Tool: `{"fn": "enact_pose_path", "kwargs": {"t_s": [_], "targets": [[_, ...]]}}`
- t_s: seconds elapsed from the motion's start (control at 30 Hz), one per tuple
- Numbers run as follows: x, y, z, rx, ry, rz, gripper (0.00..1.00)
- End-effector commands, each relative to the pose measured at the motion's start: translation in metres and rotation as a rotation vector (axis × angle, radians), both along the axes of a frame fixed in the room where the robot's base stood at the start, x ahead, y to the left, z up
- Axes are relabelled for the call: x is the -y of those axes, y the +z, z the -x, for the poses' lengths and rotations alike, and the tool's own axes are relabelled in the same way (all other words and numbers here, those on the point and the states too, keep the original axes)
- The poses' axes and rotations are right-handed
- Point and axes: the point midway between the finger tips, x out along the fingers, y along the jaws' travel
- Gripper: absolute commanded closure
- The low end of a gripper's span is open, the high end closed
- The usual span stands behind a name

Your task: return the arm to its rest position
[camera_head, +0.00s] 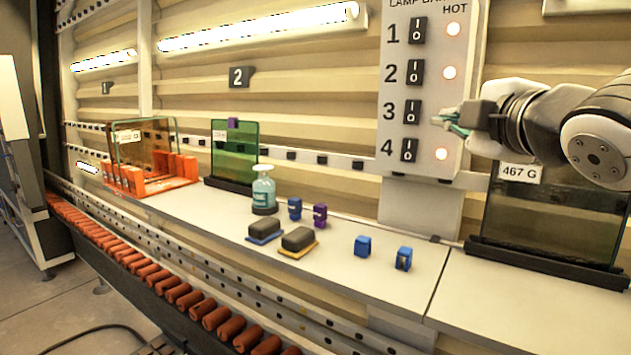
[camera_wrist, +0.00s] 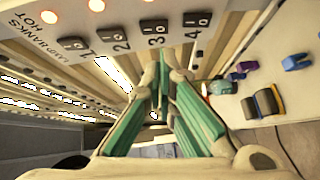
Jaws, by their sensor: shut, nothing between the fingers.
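My gripper (camera_head: 438,122) is raised in front of the lamp bank panel (camera_head: 394,155), beside the switch marked 3, with its fingers pointing left in the head view. In the wrist view its green-padded fingers (camera_wrist: 165,85) come together at the tips, with nothing held between them. I cannot tell whether the fingertips touch the panel. My arm comes in from the right edge of the head view, bent and stretched out over the bench.
A dark glass pane (camera_head: 540,215) stands behind my arm. An orange rack (camera_head: 150,185) and green pane (camera_head: 235,155) stand left.

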Motion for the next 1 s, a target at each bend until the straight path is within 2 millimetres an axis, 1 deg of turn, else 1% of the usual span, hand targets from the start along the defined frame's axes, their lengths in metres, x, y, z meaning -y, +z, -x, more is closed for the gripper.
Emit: {"fn": "enact_pose_path", "kwargs": {"t_s": [0.1, 0.17, 0.2, 0.23, 0.27, 0.3, 0.37, 0.4, 0.5, 0.6, 0.7, 0.77, 1.0], "targets": [[0.016, -0.048, 0.025, -0.177, -0.146, -0.258, 1.00], [0.020, -0.077, 0.043, -0.275, -0.231, -0.399, 1.00], [0.021, -0.097, 0.056, -0.341, -0.288, -0.491, 1.00], [0.020, -0.111, 0.067, -0.389, -0.332, -0.560, 1.00], [0.019, -0.125, 0.079, -0.439, -0.377, -0.625, 1.00], [0.017, -0.144, 0.095, -0.504, -0.439, -0.711, 1.00], [0.010, -0.170, 0.120, -0.596, -0.530, -0.827, 1.00], [0.005, -0.185, 0.137, -0.653, -0.589, -0.896, 1.00], [-0.009, -0.214, 0.175, -0.776, -0.720, -1.035, 1.00], [-0.020, -0.232, 0.202, -0.861, -0.815, -1.122, 1.00], [-0.027, -0.241, 0.217, -0.907, -0.870, -1.165, 1.00], [-0.029, -0.243, 0.221, -0.919, -0.882, -1.174, 1.00], [-0.029, -0.243, 0.221, -0.919, -0.882, -1.174, 1.00]]}}
